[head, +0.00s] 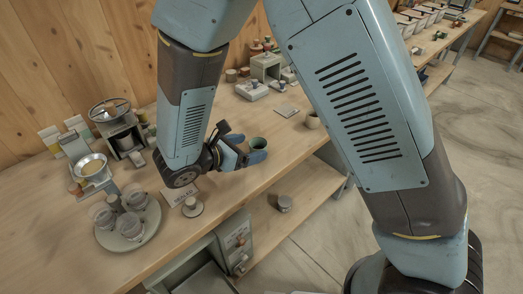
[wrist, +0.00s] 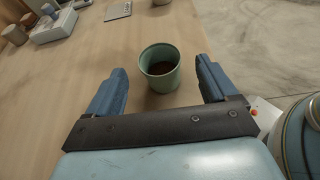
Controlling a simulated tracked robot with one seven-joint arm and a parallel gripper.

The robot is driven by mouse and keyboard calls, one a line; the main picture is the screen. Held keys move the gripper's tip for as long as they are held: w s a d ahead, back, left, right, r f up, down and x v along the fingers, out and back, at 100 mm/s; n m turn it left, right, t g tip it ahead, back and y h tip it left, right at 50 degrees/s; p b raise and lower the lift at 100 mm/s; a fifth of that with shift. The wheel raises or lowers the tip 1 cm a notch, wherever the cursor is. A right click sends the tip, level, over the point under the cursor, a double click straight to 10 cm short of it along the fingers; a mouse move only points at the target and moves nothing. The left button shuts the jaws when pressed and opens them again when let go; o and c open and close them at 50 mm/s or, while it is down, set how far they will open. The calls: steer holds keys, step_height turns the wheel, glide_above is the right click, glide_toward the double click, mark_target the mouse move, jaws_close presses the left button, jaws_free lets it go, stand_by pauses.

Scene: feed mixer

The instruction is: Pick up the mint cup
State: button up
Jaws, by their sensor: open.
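The mint cup (wrist: 159,67) stands upright on the wooden bench, with something dark brown inside it. My gripper (wrist: 164,85) is open in the wrist view, with one blue finger on each side of the cup. The cup is between the fingertips and gaps show on both sides, so the fingers do not touch it. In the head view the mint cup (head: 258,144) shows at my gripper (head: 250,149), its lower part hidden by a finger.
A round tray (head: 118,240) with several glasses stands at the front left of the bench (head: 250,195). A small sign (head: 180,192) and a scale with a pan (head: 92,167) are nearby. A beige cup (head: 313,120) stands right of the mint cup. The bench's front edge is close.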

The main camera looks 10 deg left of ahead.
steer(key=shift+x, duration=1.05)
steer(key=shift+c, duration=0.3)
steer(key=c, duration=1.1)
